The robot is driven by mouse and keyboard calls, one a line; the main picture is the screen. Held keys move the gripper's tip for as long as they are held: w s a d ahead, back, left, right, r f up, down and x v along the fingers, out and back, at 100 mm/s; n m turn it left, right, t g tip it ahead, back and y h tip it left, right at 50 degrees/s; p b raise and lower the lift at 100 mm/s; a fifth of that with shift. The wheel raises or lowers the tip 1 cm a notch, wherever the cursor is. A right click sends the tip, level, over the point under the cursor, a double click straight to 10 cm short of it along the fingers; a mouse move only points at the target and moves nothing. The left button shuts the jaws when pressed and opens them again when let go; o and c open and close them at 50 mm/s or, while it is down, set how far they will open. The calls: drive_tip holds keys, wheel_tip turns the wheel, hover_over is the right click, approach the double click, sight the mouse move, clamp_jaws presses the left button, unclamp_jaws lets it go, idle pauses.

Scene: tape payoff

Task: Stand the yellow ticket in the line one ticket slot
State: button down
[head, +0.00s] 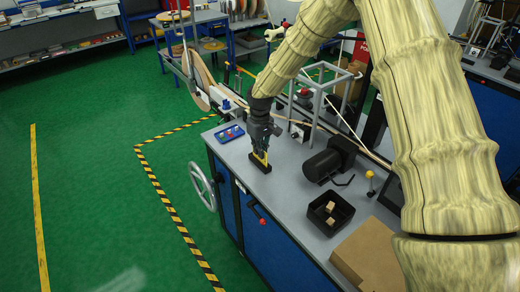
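My gripper (263,147) points down over the near-left part of the grey bench top. The yellow ticket (261,157) shows directly below its fingertips, partly hidden by them. The ticket's lower edge meets a small black block (262,167) on the bench, which looks like a ticket slot. The ticket looks roughly upright and slightly slanted. I cannot tell how deep it sits in the block. The fingers are small and dark here, and I cannot tell whether they are closed on the ticket.
A blue tray with coloured pieces (229,133) lies left of my gripper. A black motor-like unit (327,160), a black bin with small blocks (331,211) and a cardboard box (368,256) stand to the right. A large reel (197,81) stands behind. Green floor is clear at left.

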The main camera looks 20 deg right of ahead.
drive_tip(key=c, duration=2.1)
unclamp_jaws()
drive_tip(key=o, duration=0.5)
drive_tip(key=shift+o, duration=0.2)
drive_tip(key=shift+r, duration=0.1)
wheel_tip(320, 180, up, 12)
